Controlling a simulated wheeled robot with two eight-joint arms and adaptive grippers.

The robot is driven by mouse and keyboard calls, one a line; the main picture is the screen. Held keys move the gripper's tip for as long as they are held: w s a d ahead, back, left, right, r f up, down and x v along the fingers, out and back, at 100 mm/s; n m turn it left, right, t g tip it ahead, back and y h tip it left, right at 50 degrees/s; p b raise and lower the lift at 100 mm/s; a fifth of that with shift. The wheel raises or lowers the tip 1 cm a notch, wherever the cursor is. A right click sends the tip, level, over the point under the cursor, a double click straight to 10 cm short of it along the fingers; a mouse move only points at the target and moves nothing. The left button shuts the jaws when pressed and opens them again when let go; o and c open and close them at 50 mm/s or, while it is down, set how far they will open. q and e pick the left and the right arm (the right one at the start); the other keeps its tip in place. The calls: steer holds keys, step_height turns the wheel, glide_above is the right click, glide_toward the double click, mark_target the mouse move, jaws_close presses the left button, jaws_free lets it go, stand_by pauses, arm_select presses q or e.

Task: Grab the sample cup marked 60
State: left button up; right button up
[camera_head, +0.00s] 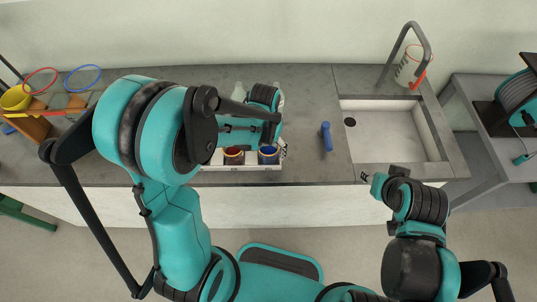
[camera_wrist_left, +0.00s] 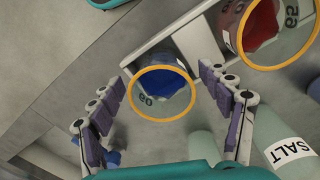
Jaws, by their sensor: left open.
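The sample cup marked 60 (camera_wrist_left: 163,92) has a yellow rim and blue inside. In the left wrist view it lies between the spread fingers of my left gripper (camera_wrist_left: 161,76), which is open with no clear contact. In the head view the blue-filled cup (camera_head: 268,156) stands at the right end of a white rack (camera_head: 240,168), just below my left gripper (camera_head: 277,138).
A bottle labelled SALT (camera_wrist_left: 288,150) stands close to the right finger. A blue object (camera_head: 326,137) stands on the counter (camera_head: 308,100) right of the rack. A sink (camera_head: 392,136) with a tap (camera_head: 405,50) is further right. Colored rings (camera_head: 83,78) stand far left.

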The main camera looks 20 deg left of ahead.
arm_select(q)
steer(key=shift+f, duration=0.95)
steer(key=c, duration=1.3)
steer(key=shift+o, duration=0.2)
